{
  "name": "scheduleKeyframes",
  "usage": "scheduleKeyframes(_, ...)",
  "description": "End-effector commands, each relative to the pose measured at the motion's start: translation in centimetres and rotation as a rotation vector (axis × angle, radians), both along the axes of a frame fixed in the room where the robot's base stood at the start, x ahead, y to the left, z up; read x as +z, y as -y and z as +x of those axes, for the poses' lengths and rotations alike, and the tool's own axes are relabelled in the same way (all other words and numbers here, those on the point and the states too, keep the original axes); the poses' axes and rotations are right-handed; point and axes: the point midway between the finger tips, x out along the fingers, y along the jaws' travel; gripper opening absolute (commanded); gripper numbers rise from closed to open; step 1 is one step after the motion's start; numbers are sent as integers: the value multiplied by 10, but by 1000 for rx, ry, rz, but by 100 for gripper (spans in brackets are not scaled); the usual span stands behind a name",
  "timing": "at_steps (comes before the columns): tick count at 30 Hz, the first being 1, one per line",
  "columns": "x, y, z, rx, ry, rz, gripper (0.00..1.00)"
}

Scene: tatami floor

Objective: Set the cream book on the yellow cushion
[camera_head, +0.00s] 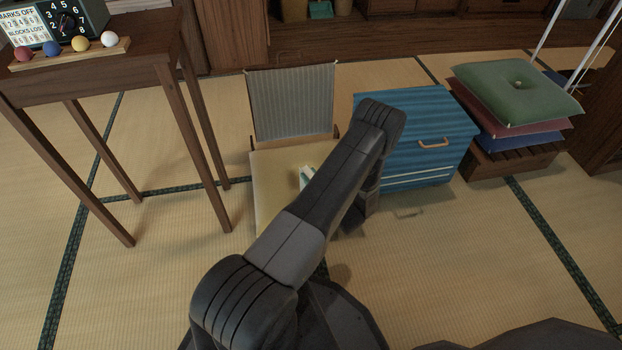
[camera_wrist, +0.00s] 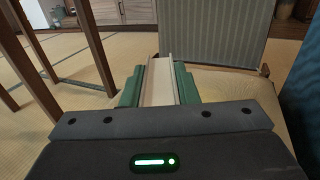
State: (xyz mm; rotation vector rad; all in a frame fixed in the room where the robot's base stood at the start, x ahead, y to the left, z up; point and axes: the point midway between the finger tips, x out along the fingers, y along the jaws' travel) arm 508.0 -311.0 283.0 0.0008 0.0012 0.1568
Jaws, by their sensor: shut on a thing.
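The yellow cushion (camera_head: 272,172) lies on the seat of a low legless chair; part of it is hidden behind my arm in the head view. It also shows in the wrist view (camera_wrist: 232,88). My gripper (camera_wrist: 159,78) has green fingers and is shut on the cream book (camera_wrist: 160,90), which stands on edge between them. In the head view only a small pale part of the book (camera_head: 308,171) shows beside my arm, over the cushion. I cannot tell whether the book touches the cushion.
The chair's grey ribbed backrest (camera_head: 292,101) rises behind the cushion. A blue chest (camera_head: 430,125) stands close on the right, and stacked cushions (camera_head: 515,92) beyond it. A tall wooden table (camera_head: 130,62) stands on the left. The front tatami is clear.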

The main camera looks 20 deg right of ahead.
Motion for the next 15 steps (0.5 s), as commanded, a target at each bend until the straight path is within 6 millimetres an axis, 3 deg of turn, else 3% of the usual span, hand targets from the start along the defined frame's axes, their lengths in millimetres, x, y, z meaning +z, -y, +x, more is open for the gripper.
scheduleKeyframes(10, -3, 0, 0, 0, 2, -1, 0)
scheduleKeyframes(11, -2, 0, 0, 0, 1, -1, 33)
scheduleKeyframes(13, -1, 0, 0, 0, 1, -1, 47)
scheduleKeyframes(15, -1, 0, 0, 0, 1, -1, 49)
